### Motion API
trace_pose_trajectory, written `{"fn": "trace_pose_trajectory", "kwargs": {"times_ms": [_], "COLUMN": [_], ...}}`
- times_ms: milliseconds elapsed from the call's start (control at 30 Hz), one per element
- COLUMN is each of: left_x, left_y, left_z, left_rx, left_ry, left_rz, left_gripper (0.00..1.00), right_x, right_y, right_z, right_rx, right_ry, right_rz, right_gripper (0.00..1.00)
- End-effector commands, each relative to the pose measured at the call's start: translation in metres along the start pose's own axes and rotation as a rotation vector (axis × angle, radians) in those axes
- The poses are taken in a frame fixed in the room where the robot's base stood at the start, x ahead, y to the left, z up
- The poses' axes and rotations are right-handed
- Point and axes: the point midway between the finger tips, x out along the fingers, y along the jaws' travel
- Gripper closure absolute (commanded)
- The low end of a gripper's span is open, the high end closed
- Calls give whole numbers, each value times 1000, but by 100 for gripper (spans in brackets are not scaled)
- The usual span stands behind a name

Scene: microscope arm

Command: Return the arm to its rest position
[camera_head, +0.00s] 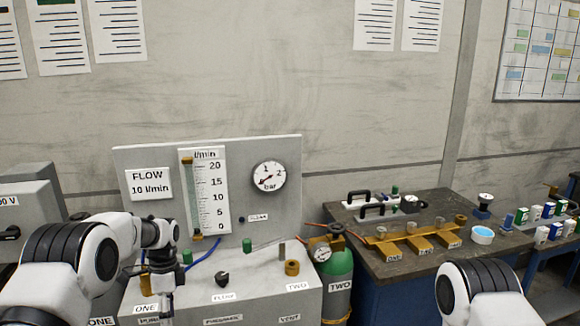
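My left arm comes in from the lower left and bends down at the wrist. My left gripper (165,298) hangs at the left front of a grey bench unit with a flow panel (250,210). It is small and dark, and I cannot tell whether its fingers are open or shut. A brass-coloured part shows close beside it. Only a rounded white and black joint of my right arm shows at the lower right, and its gripper is out of the frame. No microscope is in view.
The panel carries a flow tube (204,190) and a pressure gauge (269,176). A black knob (222,279) and a brass fitting (292,268) are on the unit. A green gas cylinder (334,275) stands right of it, beside a dark table (400,268) holding a brass rack (420,242).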

Motion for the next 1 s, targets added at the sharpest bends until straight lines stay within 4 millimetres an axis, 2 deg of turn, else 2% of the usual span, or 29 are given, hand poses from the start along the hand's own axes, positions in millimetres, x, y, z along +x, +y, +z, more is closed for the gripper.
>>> {"fn": "trace_pose_trajectory", "kwargs": {"times_ms": [33, 167, 267, 300, 367, 400, 467, 500, 600, 700, 767, 900, 1000], "left_x": [24, 95, 167, 197, 239, 264, 296, 314, 334, 327, 321, 312, 311], "left_y": [8, 39, 79, 100, 136, 163, 207, 239, 309, 343, 346, 312, 309], "left_z": [0, 2, 6, 10, 15, 20, 29, 35, 51, 60, 61, 52, 51], "left_rx": [-1, -32, -102, -144, -219, -279, -383, -465, -703, -939, -1061, -1258, -1309], "left_ry": [-9, -31, -52, -61, -73, -81, -90, -93, -75, -4, 60, 231, 248], "left_rz": [34, 115, 170, 188, 202, 207, 204, 194, 128, 23, -42, -173, -177], "left_gripper": [44, 44, 44, 44, 44, 44, 44, 44, 44, 44, 44, 44, 44], "right_x": [2, 6, 10, 12, 14, 16, 17, 19, 20, 19, 19, 19, 19], "right_y": [0, 0, 0, 0, 0, 0, 0, 0, 0, 0, 0, 0, 0], "right_z": [0, 0, 0, 0, 0, 0, 0, 0, 0, 0, 0, 0, 0], "right_rx": [0, 0, 0, 0, 0, 0, 0, 0, 0, 0, 0, 0, 0], "right_ry": [-1, -1, -1, -1, -1, -1, -1, -1, -1, -1, -1, -1, 0], "right_rz": [0, 0, 0, 0, 0, 0, 0, 0, 0, 0, 0, 0, 0], "right_gripper": [60, 60, 60, 60, 60, 60, 60, 60, 60, 60, 60, 60, 60]}}
